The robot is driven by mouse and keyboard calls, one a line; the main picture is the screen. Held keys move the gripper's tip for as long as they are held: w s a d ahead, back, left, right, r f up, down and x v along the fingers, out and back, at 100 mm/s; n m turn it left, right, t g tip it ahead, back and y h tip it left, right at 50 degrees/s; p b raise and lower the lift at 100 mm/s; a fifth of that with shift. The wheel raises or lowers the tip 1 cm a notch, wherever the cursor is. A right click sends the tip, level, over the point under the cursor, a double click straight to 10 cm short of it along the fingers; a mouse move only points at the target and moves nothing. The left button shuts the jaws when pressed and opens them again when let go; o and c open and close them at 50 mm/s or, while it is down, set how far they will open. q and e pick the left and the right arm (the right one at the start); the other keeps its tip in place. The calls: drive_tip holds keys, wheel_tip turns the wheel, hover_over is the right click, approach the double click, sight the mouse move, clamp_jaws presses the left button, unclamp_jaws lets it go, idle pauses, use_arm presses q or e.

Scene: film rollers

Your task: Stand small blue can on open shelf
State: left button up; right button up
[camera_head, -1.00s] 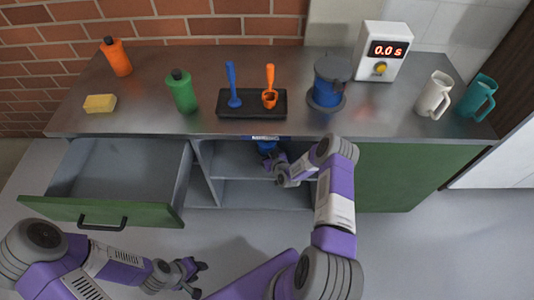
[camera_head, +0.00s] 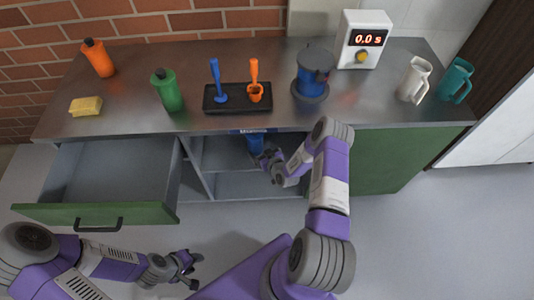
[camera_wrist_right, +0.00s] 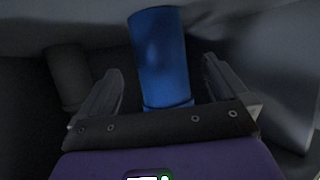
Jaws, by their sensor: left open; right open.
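The small blue can (camera_wrist_right: 160,58) stands upright between the fingers of my right gripper (camera_wrist_right: 162,92) in the right wrist view, with gaps on both sides. In the head view the can (camera_head: 255,143) shows at the mouth of the open shelf (camera_head: 225,152), under the counter edge. My right gripper (camera_head: 268,158) is beside it there, with its fingers open. The can's base is partly hidden by the gripper in the wrist view. My left gripper (camera_head: 190,268) is open and empty, low in front of the open drawer.
A dark cylinder (camera_wrist_right: 68,75) stands left of the gripper in the right wrist view. The open drawer (camera_head: 110,180) juts out at the left. The counter holds bottles, a sponge (camera_head: 86,106), a black tray (camera_head: 222,107), a blue pot (camera_head: 311,72), a timer (camera_head: 362,40) and mugs.

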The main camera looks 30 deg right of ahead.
drive_tip(key=p+v, duration=0.1)
drive_tip(key=v, duration=0.4)
drive_tip(key=shift+a, duration=0.1)
drive_tip(key=s+a+g+y, duration=0.3)
drive_tip(key=a+g, duration=0.1)
drive_tip(key=a, duration=0.6)
drive_tip(key=s+a+r+m+g+y, duration=0.2)
drive_tip(key=s+a+g, duration=0.7)
drive_tip(key=s+a, duration=0.5)
drive_tip(key=s+r, duration=0.1)
drive_tip(key=s, duration=0.2)
drive_tip(key=shift+s+a+r, duration=0.25)
drive_tip(key=shift+s+a, duration=0.05)
drive_tip(key=shift+s, duration=0.1)
drive_tip(key=shift+r+p, duration=0.1)
drive_tip(key=shift+p, duration=0.2)
